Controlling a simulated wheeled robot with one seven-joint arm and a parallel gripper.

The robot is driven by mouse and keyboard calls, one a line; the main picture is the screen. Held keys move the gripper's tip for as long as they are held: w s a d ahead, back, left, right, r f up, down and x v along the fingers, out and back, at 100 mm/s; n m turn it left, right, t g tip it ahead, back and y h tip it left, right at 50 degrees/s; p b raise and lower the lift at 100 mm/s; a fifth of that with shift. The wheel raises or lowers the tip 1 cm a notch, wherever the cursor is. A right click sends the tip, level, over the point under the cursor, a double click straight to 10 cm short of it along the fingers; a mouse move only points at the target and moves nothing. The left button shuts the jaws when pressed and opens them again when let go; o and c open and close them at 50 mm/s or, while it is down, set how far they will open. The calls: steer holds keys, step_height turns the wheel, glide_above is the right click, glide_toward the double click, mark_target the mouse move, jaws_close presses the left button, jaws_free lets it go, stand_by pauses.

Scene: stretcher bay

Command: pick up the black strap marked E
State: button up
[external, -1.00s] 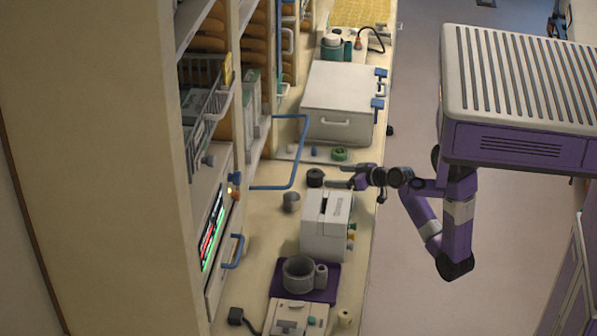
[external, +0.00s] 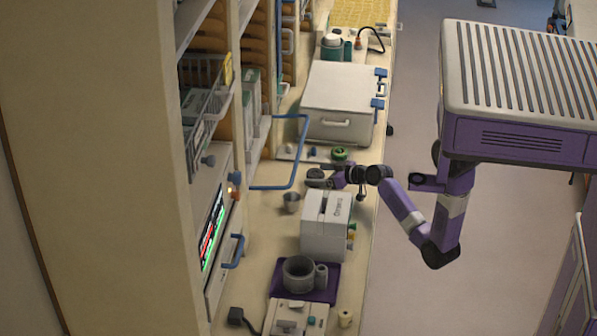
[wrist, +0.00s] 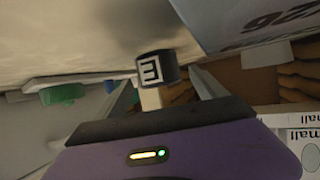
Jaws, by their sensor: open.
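The black strap (wrist: 155,67) is a small dark roll with a white letter E in a square on its side. It shows in the wrist view between and just beyond the fingertips. My gripper (wrist: 160,78) is open, with one finger on each side of the strap; I cannot tell whether either finger touches it.
A white box-shaped device (external: 325,225) stands close in front of the gripper. Behind are a green roll (external: 339,154), a small blue piece (external: 312,152) and a large white case (external: 342,95). A blue rail (external: 301,155) sticks out at left.

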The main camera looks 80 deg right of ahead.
steer(key=shift+c, duration=0.2)
steer(key=c, duration=1.5)
steer(key=shift+o, duration=0.2)
steer(key=shift+r, duration=0.1)
